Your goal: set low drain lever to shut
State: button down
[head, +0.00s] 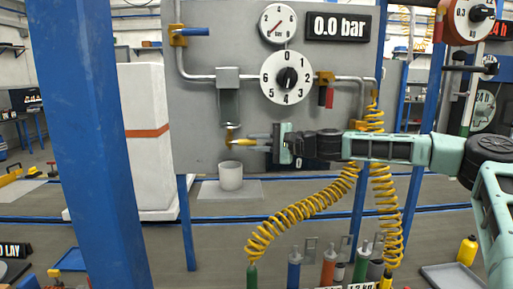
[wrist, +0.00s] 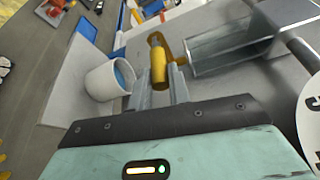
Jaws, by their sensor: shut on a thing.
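The low drain lever (head: 238,140) is a yellow handle on the brass drain fitting under the clear filter bowl (head: 229,105). In the head view it points roughly sideways to the right, toward my gripper (head: 259,144). In the wrist view the lever (wrist: 158,68) lies at the tips of my fingers (wrist: 162,86), with the bowl (wrist: 228,46) to the right. My gripper is shut on the lever, and the fingers partly hide its end. A pale cup (head: 231,176) stands below the drain; it also shows in the wrist view (wrist: 104,84), with blue inside.
The grey panel (head: 205,140) carries a selector dial (head: 288,78), a gauge (head: 278,22) and a display (head: 338,27) reading 0.0 bar. Yellow coiled hoses (head: 310,210) hang below my arm. A blue post (head: 90,140) stands at the left.

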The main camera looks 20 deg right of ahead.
jog(key=shift+a, duration=0.15)
jog(key=c, duration=1.3)
grip_release()
jog(key=shift+s+d, duration=0.2)
jog(key=shift+d, duration=0.15)
jog(key=b+v, duration=0.1)
jog(key=v, duration=1.5)
jog(key=shift+s+d, duration=0.2)
jog(key=shift+s, duration=0.1)
